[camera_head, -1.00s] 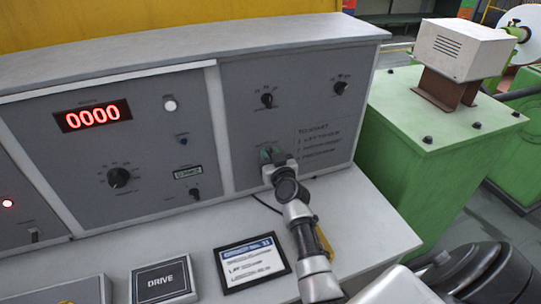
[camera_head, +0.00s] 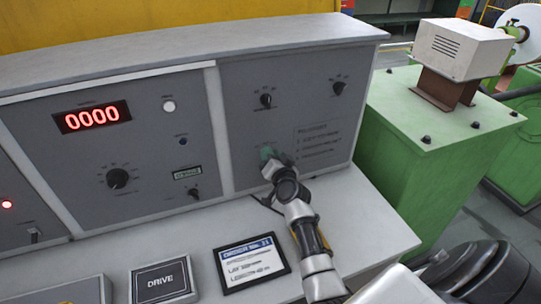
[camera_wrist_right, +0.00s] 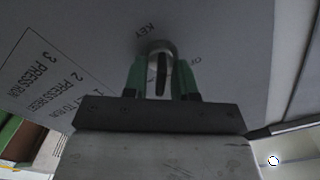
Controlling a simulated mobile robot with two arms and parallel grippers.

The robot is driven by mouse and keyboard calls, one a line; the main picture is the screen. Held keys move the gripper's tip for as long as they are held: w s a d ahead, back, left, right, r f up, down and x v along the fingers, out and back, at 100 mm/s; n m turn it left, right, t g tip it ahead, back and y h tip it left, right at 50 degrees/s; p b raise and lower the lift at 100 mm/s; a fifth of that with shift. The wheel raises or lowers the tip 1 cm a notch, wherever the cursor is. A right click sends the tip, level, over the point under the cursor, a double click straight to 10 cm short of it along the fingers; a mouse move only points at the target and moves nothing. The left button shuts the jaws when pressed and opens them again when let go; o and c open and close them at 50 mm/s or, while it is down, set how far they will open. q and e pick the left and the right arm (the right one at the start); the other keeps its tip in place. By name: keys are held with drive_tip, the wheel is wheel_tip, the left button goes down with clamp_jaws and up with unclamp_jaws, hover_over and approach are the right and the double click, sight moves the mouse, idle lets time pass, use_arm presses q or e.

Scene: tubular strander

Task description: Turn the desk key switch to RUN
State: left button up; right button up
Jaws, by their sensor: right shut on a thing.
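The desk key switch (camera_wrist_right: 160,50) shows in the right wrist view as a round metal lock on the grey panel, with "KEY" lettered beside it. My right gripper (camera_wrist_right: 161,80) has its green fingers on either side of a dark, narrow key (camera_wrist_right: 161,84) at the lock and is shut on it. In the head view my right gripper (camera_head: 268,155) is against the lower part of the right panel and hides most of the switch. The wrist camera is rolled, and I cannot tell which position the key points to. My left gripper is not in view.
The grey panel (camera_head: 235,130) carries two black knobs (camera_head: 266,100) (camera_head: 339,88) above the switch and printed instructions beside it. A red display (camera_head: 92,117) reads 0000. A framed card (camera_head: 251,263) and a DRIVE plate (camera_head: 162,280) are on the desk below.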

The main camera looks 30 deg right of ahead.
drive_tip(key=shift+m, duration=0.8)
drive_tip(key=o, duration=0.6)
drive_tip(key=shift+s, duration=0.15)
drive_tip(key=b+v, duration=0.1)
drive_tip(key=v, duration=0.9)
drive_tip(key=shift+s, duration=0.35)
